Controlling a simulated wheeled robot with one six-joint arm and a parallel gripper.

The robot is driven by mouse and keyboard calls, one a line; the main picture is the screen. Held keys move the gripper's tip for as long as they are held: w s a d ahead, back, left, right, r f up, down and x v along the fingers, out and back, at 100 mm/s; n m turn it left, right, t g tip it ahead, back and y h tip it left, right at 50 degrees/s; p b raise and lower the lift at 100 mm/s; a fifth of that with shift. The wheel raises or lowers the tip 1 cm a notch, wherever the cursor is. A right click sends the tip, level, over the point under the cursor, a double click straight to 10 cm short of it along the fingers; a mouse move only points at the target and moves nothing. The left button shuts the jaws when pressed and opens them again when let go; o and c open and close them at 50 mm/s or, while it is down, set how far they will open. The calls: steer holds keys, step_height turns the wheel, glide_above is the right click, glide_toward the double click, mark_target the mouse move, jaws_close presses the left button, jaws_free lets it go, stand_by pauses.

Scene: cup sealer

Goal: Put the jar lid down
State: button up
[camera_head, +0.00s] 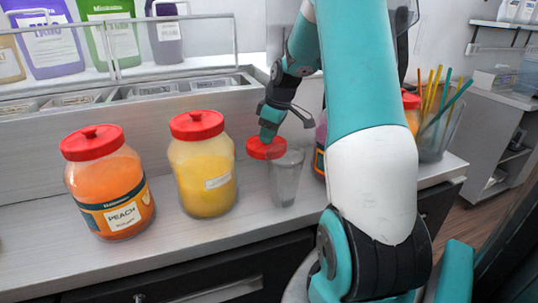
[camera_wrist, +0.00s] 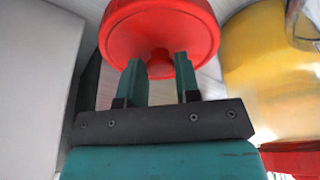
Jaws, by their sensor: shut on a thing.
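My gripper (camera_head: 268,135) is shut on the knob of a red jar lid (camera_head: 266,149). In the wrist view the two teal fingers (camera_wrist: 160,80) close on the knob, and the lid (camera_wrist: 160,30) spreads out beyond them. In the head view the lid is held above the counter, just left of and overlapping the top of a clear cup (camera_head: 285,180). I cannot tell whether lid and cup touch. A jar with a purple top (camera_head: 321,132) stands partly hidden behind my arm and shows no lid.
A peach jar (camera_head: 108,190) and a yellow jar (camera_head: 205,175), both with red lids, stand left on the grey counter (camera_head: 250,225). A cup of colored straws (camera_head: 437,140) is at right. The counter's front strip is clear. Bottles (camera_head: 108,30) line the back shelf.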

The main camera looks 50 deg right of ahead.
step_height(320, 180, down, 8)
steer(key=shift+r+p, duration=0.25)
steer(key=shift+p, duration=0.2)
steer(key=shift+f, duration=0.15)
steer(key=o, duration=0.9)
steer(key=shift+r, duration=0.3)
steer(key=b+v, duration=0.1)
steer(key=v, duration=1)
steer(key=shift+s+d+r+b, duration=0.1)
steer(key=shift+s+r+b, duration=0.05)
steer(key=shift+r+b, duration=0.25)
